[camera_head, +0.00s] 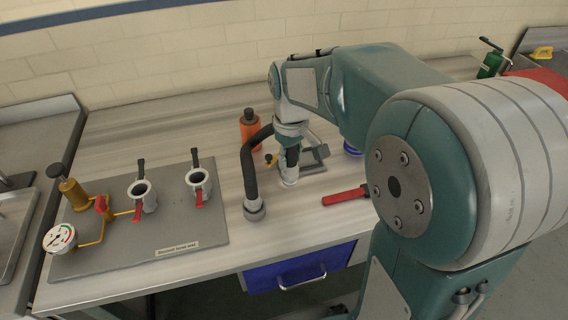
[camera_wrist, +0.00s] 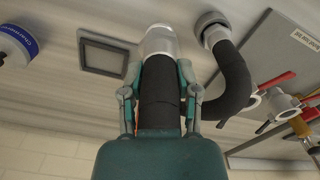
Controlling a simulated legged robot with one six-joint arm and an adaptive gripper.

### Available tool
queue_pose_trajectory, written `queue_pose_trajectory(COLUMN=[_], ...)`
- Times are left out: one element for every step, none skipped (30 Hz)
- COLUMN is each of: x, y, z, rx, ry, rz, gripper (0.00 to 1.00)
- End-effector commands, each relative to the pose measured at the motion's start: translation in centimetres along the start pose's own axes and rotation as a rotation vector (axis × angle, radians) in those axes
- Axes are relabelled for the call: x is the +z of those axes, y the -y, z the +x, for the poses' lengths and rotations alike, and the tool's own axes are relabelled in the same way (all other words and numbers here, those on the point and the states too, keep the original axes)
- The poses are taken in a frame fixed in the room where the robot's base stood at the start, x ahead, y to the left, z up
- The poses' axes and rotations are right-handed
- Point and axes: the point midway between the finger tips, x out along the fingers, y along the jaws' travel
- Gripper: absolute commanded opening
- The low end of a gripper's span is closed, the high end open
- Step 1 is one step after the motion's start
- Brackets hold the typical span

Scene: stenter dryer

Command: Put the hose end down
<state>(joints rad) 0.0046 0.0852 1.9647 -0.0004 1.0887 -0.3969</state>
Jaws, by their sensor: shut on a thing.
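The black hose (camera_head: 249,165) bends in an arch on the worktop. One hose end, with a silver collar (camera_wrist: 160,42), is between the two fingers of my gripper (camera_wrist: 160,85), which is shut on the black part just behind the collar. In the head view my gripper (camera_head: 290,158) points down and the held collar (camera_head: 289,180) is close to the worktop; I cannot tell if it touches. The other hose end, with a grey collar (camera_head: 254,210), stands on the worktop to the left of my gripper. It also shows in the wrist view (camera_wrist: 211,24).
A grey panel (camera_head: 190,232) with two red-handled valves and a gauge (camera_head: 60,238) lies at left. An orange bottle (camera_head: 250,130) stands behind the hose. A square grey frame (camera_head: 316,158) and a red-handled tool (camera_head: 345,196) lie at right. Front worktop is partly clear.

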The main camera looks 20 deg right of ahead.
Motion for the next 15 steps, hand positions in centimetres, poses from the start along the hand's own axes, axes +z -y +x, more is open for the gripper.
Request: queue_pose_trajectory(x=[-0.7, -1.1, -1.6, -1.9, -2.2, -2.6, -2.8, -3.0, -3.1, -3.2, -3.3, -3.5, -3.7, -3.7, -3.7], y=[-0.3, -0.5, -0.7, -0.8, -0.9, -1.1, -1.2, -1.2, -1.3, -1.3, -1.4, -1.5, -1.5, -1.6, -1.5], z=[1.1, 1.7, 2.3, 2.8, 3.1, 3.6, 3.8, 4.0, 4.2, 4.3, 4.5, 4.7, 5.0, 5.4, 6.0], rx=[-0.003, -0.002, -0.002, -0.002, -0.002, -0.002, -0.001, -0.001, -0.001, 0.0, 0.0, -0.001, -0.001, -0.002, -0.002], ry=[0.006, 0.005, 0.005, 0.005, 0.004, 0.004, 0.003, 0.002, 0.001, 0.001, 0.001, 0.001, 0.002, 0.004, 0.004], rz=[0.0, 0.0, 0.0, 0.0, 0.0, 0.0, 0.0, 0.0, 0.0, 0.0, 0.0, 0.0, 0.0, 0.0, 0.0], gripper=[0.0, 0.0, 0.0, 0.0, 0.0, 0.0, 0.0, 0.0, 0.0, 0.0, 0.0, 0.0, 0.0, 0.0, 0.0])
